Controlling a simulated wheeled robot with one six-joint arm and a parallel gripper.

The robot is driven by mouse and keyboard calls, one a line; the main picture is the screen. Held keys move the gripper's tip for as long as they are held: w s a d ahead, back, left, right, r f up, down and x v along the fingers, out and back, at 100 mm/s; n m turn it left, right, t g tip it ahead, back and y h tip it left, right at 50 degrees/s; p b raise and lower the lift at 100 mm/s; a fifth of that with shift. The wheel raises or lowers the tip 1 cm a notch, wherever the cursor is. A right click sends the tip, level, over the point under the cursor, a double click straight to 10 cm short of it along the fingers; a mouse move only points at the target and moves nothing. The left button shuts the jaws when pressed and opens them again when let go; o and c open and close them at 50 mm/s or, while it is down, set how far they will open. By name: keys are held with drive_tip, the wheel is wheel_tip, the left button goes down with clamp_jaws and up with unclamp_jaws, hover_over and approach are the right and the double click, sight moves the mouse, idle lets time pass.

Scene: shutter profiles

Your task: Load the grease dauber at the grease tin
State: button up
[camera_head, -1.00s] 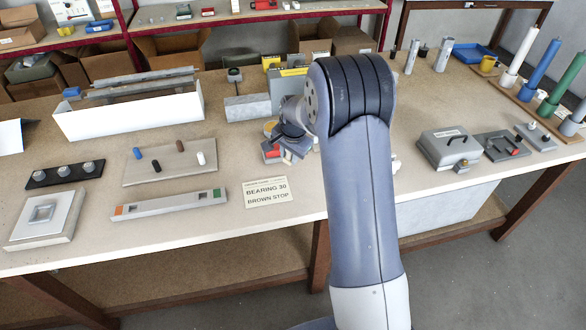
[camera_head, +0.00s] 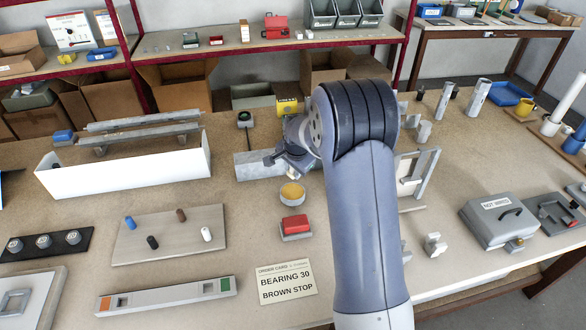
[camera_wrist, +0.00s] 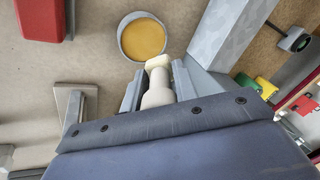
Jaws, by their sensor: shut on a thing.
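The grease tin (camera_head: 292,194) is a round grey tin with yellow-orange grease, open at the top, on the bench. It also shows in the wrist view (camera_wrist: 143,37). My gripper (camera_wrist: 157,88) is shut on the grease dauber (camera_wrist: 156,98), a pale handle with a cream tip. In the wrist view the tip points toward the tin and appears just beside its near rim; I cannot tell its height. In the head view my gripper (camera_head: 280,159) is behind the tin, and the dauber cannot be made out there.
A red block (camera_head: 294,224) stands in front of the tin. A grey metal profile (camera_head: 252,165) lies behind-left, close to my gripper. An order card (camera_head: 287,281) lies near the front edge. A peg board (camera_head: 168,236) and white trough (camera_head: 125,170) are left.

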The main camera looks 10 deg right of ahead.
drive_tip(key=shift+f+b, duration=1.5)
drive_tip(key=shift+f, duration=1.5)
drive_tip(key=shift+s+f+b, duration=0.1)
drive_tip(key=shift+f+b, duration=0.45)
drive_tip(key=shift+b, duration=0.15)
idle(0.4)
drive_tip(key=shift+r+p, duration=1.75)
drive_tip(key=shift+r, duration=1.85)
drive_tip(key=shift+f, duration=0.1)
